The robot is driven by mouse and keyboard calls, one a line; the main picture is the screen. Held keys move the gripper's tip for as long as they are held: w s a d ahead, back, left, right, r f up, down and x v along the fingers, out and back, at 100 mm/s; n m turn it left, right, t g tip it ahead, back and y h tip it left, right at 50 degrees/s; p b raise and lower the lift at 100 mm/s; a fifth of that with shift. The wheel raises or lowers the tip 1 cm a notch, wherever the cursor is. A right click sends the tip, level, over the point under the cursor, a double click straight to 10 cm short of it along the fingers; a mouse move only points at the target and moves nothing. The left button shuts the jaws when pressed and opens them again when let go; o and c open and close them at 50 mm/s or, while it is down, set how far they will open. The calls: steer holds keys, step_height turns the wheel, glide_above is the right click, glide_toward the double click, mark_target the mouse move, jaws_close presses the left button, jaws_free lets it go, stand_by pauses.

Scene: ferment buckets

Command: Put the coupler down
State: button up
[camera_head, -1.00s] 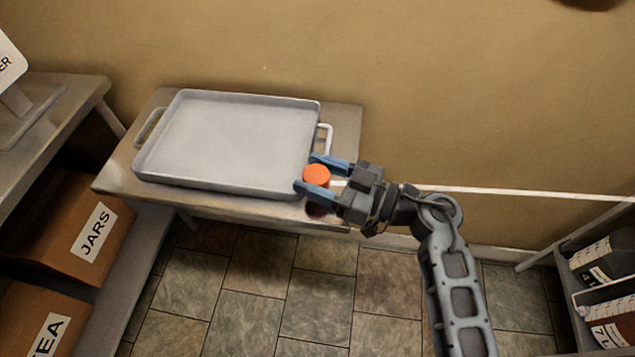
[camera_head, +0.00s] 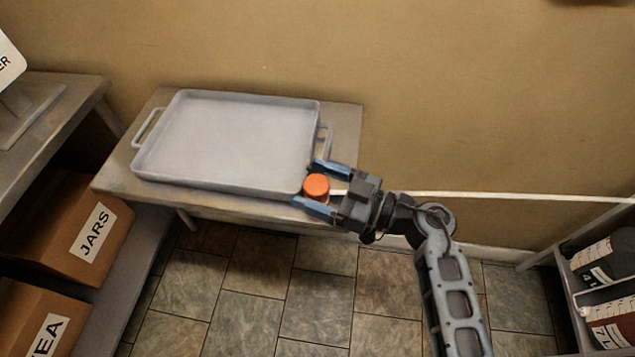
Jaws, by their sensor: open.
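The coupler (camera_head: 317,187) is a small round piece with an orange top. It sits at the right front of the small metal table (camera_head: 345,130), by the near right corner of the grey tray (camera_head: 225,140). My gripper (camera_head: 320,188) is open, with one blue finger on the far side of the coupler and one on the near side. I cannot tell whether either finger touches it. The coupler's lower part is mostly hidden by the near finger.
The tray is empty and has side handles. A shelf unit at the left holds boxes marked JARS (camera_head: 85,230) and TEA (camera_head: 35,325). Another shelf (camera_head: 600,265) with labelled containers stands at the right. The wall is close behind the table.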

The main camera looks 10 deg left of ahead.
steer(key=shift+d+r, duration=0.15)
steer(key=v, duration=1.1)
steer(key=shift+s+d+b, duration=0.15)
steer(key=shift+d+b, duration=0.2)
steer(key=s+d+r+m+t+h, duration=0.3)
steer(key=s+d+m+h, duration=0.1)
steer(key=s, duration=0.6)
steer(key=s+d+r+m+t+h, duration=0.3)
steer(key=s+d+m+h, duration=0.2)
steer(key=s, duration=0.6)
steer(key=s+d+r+m+t+h, duration=0.3)
steer(key=s+d+m+h, duration=0.2)
steer(key=s+h, duration=0.3)
steer(key=s, duration=0.3)
steer(key=shift+d+r+m+t, duration=0.2)
steer(key=shift+r+m+t, duration=0.1)
